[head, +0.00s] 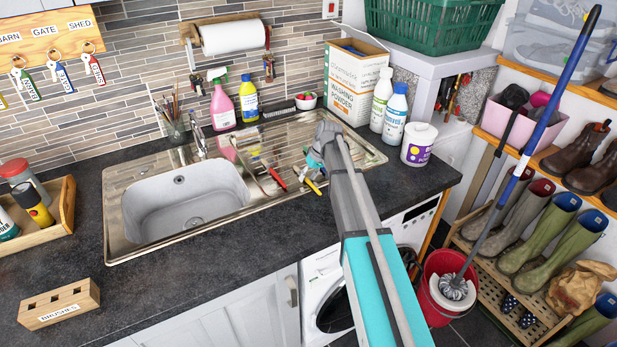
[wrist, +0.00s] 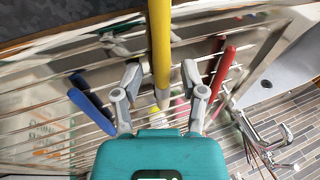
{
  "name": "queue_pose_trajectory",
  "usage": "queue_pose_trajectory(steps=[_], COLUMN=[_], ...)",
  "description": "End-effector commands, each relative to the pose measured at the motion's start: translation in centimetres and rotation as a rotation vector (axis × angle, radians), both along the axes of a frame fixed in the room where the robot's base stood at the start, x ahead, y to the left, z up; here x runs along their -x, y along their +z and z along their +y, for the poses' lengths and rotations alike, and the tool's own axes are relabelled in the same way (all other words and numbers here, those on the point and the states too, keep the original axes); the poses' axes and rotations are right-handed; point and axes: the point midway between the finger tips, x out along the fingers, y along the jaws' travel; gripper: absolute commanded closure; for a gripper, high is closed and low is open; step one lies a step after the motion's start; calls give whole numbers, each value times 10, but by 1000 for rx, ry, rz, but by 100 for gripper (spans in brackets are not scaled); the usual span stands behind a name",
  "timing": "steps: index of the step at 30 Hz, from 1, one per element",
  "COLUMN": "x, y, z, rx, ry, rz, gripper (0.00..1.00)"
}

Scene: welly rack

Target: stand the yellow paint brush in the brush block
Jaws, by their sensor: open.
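The yellow paint brush (wrist: 160,40) shows in the wrist view as a yellow handle running between my fingers. In the head view its yellow end (head: 313,187) sticks out below my gripper (head: 316,166) over the sink's ribbed drainer. My gripper (wrist: 160,78) is open, with one finger on each side of the handle and a gap to both. The far part of the brush is hidden by my gripper in the head view. The wooden brush block (head: 60,304), marked BRUSHES with holes in its top, stands on the counter at the front left.
A red-handled tool (wrist: 222,72) and a blue-handled one (wrist: 90,104) lie close on either side. The sink bowl (head: 187,190) and tap (head: 198,139) are left. Bottles and a washing powder box (head: 345,85) stand behind. Dark counter around the block is clear.

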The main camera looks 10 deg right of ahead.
Motion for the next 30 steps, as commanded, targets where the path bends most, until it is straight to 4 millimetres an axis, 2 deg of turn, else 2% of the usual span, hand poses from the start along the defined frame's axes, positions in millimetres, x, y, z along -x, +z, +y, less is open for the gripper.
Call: queue_pose_trajectory(steps=[11, 30], x=[0, 4], y=[13, 65], z=[-1, -19], rx=[0, 0], ry=[-1, 0], rz=[0, 0], gripper=[45, 45])
